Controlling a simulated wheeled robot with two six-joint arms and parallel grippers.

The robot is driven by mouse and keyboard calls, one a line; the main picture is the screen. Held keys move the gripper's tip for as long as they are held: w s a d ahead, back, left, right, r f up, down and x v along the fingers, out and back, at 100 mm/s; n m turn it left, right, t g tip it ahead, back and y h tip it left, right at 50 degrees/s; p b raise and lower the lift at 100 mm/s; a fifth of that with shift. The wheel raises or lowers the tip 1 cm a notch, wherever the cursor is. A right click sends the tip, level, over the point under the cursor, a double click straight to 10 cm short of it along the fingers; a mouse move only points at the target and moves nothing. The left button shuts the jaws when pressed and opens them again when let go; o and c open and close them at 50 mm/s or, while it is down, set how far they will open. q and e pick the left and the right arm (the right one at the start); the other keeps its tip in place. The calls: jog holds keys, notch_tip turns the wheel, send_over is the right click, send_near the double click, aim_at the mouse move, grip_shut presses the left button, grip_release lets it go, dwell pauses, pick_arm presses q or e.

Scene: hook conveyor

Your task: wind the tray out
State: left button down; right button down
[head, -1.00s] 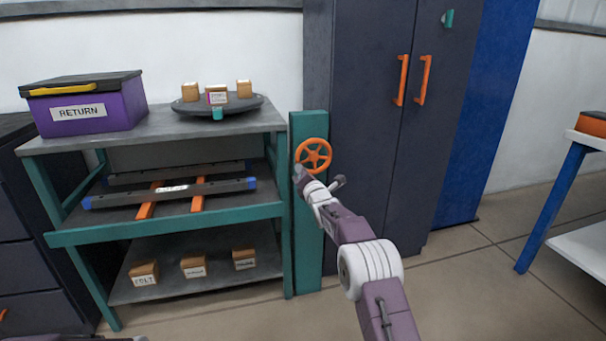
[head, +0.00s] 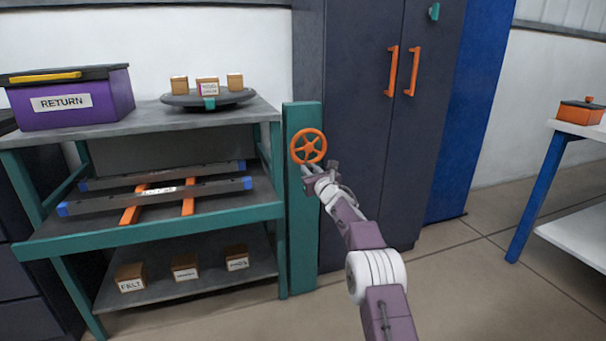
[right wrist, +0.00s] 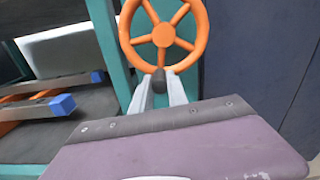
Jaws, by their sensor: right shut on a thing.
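The orange handwheel (head: 309,146) is mounted on the teal post at the right end of the shelf unit; it also shows in the right wrist view (right wrist: 163,36). My right gripper (head: 308,170) is at the bottom of the wheel. In the right wrist view its fingers (right wrist: 160,88) are closed around a dark knob (right wrist: 158,79) at the wheel's lower rim. I cannot tell whether these bars are the tray. My left gripper is out of view.
The shelf unit (head: 150,237) carries a purple RETURN box (head: 75,105) and a round dark stand (head: 232,98) with small blocks on top. Labelled blocks (head: 185,270) sit on the bottom shelf. A dark cabinet (head: 358,110) stands right behind my arm. Open floor lies to the right.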

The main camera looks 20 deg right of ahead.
jog(key=shift+d+n+b, duration=0.25)
jog(key=shift+d+n, duration=0.2)
jog(key=shift+n, duration=0.4)
jog(key=shift+d+n+b, duration=0.2)
jog(key=shift+d+n, duration=0.25)
jog(key=shift+n, duration=0.4)
jog(key=c, duration=1.3)
grip_release()
